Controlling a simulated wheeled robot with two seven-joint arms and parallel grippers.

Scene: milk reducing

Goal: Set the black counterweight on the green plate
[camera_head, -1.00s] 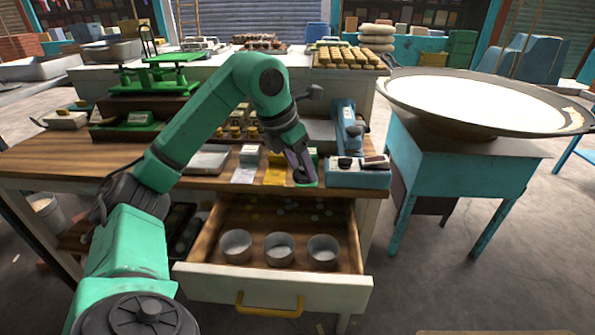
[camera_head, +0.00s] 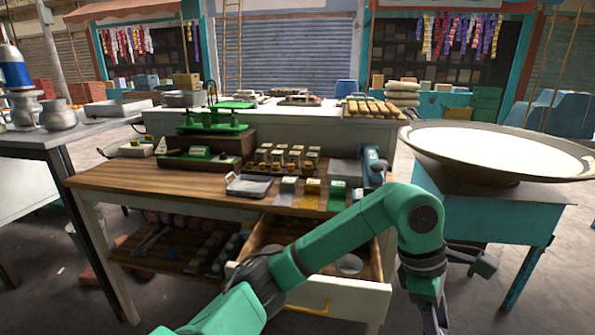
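A green plate (camera_head: 337,200) lies at the front right of the wooden table, beside a yellow plate (camera_head: 310,200) and a pale plate (camera_head: 285,199). A small light-topped block stands at the back of the green plate. I cannot make out a black counterweight with certainty. My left arm crosses the lower part of the view and bends down right of the table. My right gripper is not in view.
The drawer (camera_head: 350,290) below the table is open, partly hidden by my arm. A green balance (camera_head: 213,118), a shallow metal tray (camera_head: 249,186) and a blue device (camera_head: 373,165) stand on the table. A wide pan (camera_head: 500,150) stands on a blue stand at right.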

